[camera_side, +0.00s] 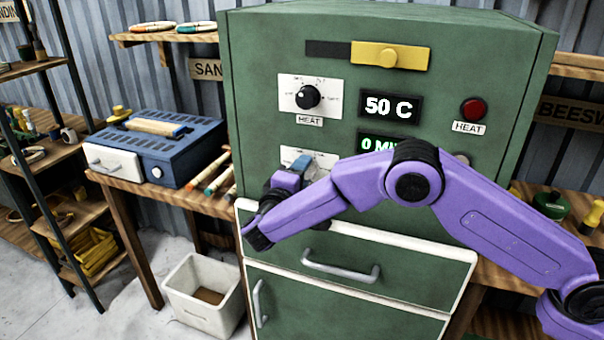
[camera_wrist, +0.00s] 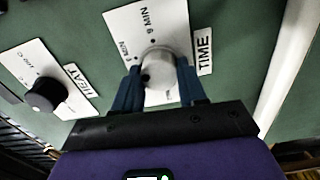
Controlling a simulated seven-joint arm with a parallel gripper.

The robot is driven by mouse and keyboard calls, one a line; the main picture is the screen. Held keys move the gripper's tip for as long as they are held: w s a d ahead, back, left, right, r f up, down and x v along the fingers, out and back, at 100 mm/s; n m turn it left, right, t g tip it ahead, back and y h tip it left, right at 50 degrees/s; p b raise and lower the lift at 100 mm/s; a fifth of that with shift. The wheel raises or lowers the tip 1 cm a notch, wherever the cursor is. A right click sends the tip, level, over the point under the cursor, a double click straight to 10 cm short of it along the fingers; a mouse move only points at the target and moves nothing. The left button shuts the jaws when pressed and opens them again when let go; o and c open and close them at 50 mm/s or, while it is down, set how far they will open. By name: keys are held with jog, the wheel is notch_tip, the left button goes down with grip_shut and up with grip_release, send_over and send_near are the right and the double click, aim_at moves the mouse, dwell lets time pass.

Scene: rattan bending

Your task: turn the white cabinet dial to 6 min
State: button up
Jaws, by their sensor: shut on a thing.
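The white dial (camera_wrist: 158,66) sits on a white plate (camera_wrist: 118,22) with a TIME label. In the wrist view, "9 MIN" is printed at the plate's top and a smaller label, apparently "6 MIN", at its left. A dark mark shows at the dial's lower left edge. My gripper (camera_wrist: 157,72) has its blue fingers on both sides of the dial and is shut on it. In the side view, my gripper (camera_side: 292,176) covers the dial and part of its plate (camera_side: 318,158). The green time display (camera_side: 374,144) shows "0 MI", its end hidden by my arm.
The green cabinet (camera_side: 255,100) also has a black HEAT dial (camera_side: 307,96), a "50 C" display (camera_side: 390,106), a red button (camera_side: 473,109) and a yellow slider (camera_side: 390,56). A drawer handle (camera_side: 341,270) lies below my arm. A blue box (camera_side: 160,145) stands left.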

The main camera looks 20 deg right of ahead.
jog(key=shift+w+d+m, duration=0.2)
jog(key=shift+m, duration=0.8)
jog(key=shift+r, duration=0.15)
jog(key=o, duration=1.1)
jog(key=shift+c, duration=0.2)
jog(key=shift+a, duration=0.1)
jog(key=v, duration=1.7)
jog(key=shift+s, duration=0.2)
jog(key=shift+a, duration=0.1)
